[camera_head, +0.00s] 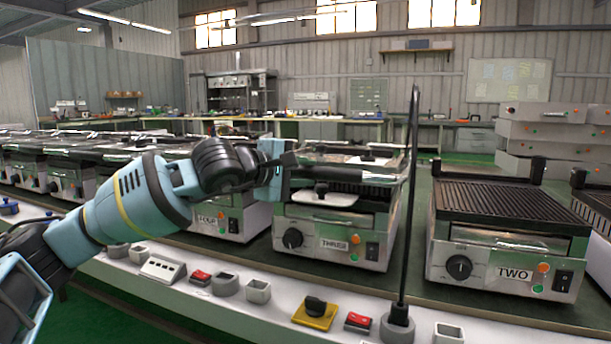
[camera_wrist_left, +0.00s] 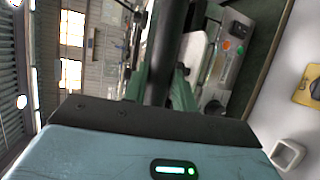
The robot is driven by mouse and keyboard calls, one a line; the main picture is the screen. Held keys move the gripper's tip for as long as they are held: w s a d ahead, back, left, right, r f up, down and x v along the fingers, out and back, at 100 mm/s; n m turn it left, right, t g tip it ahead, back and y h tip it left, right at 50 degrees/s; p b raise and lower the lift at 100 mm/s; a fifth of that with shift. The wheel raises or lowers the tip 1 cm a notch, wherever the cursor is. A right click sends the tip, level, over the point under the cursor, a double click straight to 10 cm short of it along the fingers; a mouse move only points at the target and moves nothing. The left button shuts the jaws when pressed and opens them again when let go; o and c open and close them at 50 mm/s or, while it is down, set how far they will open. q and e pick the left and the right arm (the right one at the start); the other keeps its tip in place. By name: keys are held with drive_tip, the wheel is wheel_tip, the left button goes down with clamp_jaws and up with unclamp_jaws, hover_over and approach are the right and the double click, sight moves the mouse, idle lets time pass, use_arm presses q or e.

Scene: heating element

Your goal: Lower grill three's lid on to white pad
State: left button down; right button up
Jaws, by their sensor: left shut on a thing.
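Grill three (camera_head: 335,243) stands at the middle of the bench, with its THREE label, black knob and switch facing me. The white pad (camera_head: 323,199) lies at the front of its lower plate and partly shows. The lid (camera_head: 350,160) is above the pad, partly hidden by its black handle (camera_head: 338,173) and my arm. A gap shows between handle and pad. My left gripper (camera_head: 283,172) is shut on the handle's left end. In the left wrist view, the dark handle (camera_wrist_left: 165,60) runs between the green fingers (camera_wrist_left: 160,88). My right gripper is not in view.
Grill two (camera_head: 507,240) stands open-topped to the right. A thin black upright rod (camera_head: 411,190) rises from a grey base (camera_head: 397,325) in front. Grill four (camera_head: 235,218) is to the left.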

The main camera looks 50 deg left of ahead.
use_arm(q)
drive_tip(key=shift+d+f, duration=0.1)
drive_tip(key=shift+f, duration=0.6)
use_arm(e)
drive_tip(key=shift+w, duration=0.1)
use_arm(q)
drive_tip(key=c, duration=1.5)
unclamp_jaws()
drive_tip(key=o, duration=0.4)
drive_tip(key=shift+r, duration=0.2)
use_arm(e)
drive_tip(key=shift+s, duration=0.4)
use_arm(q)
drive_tip(key=shift+r, duration=0.1)
